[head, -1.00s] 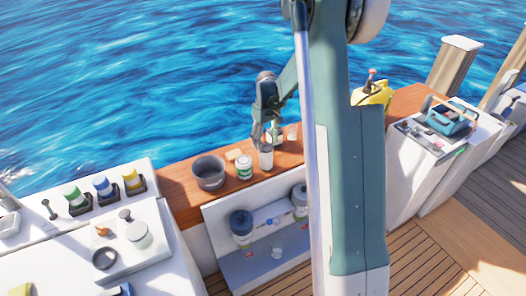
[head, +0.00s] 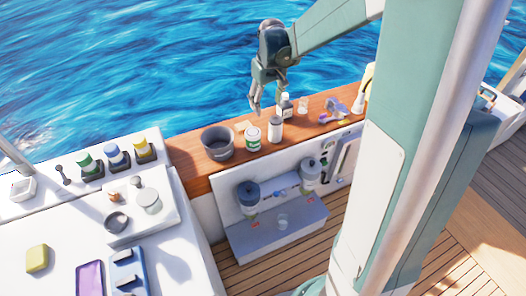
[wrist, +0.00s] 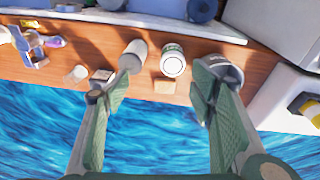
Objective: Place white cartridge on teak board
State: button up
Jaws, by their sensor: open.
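The white cartridge (head: 275,129), a plain white cylinder, stands upright on the orange-brown teak board (head: 188,166), right of a white jar with a green label (head: 253,138). In the wrist view the cartridge (wrist: 134,54) is seen from above on the board (wrist: 100,42), partly behind my left finger's tip. My gripper (head: 266,101) is open and empty above the board near the cartridge. In the wrist view its fingers (wrist: 160,85) are spread wide with the jar between and beyond them.
A grey pot (head: 217,143) stands left of the jar, with a small tan block (head: 242,126) behind. Open water lies behind the board.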

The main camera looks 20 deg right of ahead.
jog(key=s+a+r+t, duration=0.1)
jog(key=s+a+r, duration=0.4)
jog(key=s, duration=0.2)
jog(key=s+a+r+t, duration=0.1)
jog(key=s+a+r, duration=0.35)
jog(key=s, duration=0.25)
jog(key=s+a+t, duration=0.1)
jog(key=s+a, duration=0.1)
jog(key=s, duration=0.3)
jog(key=s+a+m+t, duration=0.1)
jog(key=s+a, duration=0.1)
jog(key=s, duration=0.3)
jog(key=s+a+t, duration=0.1)
jog(key=s+a, duration=0.1)
jog(key=s, duration=0.4)
jog(key=shift+a, duration=0.25)
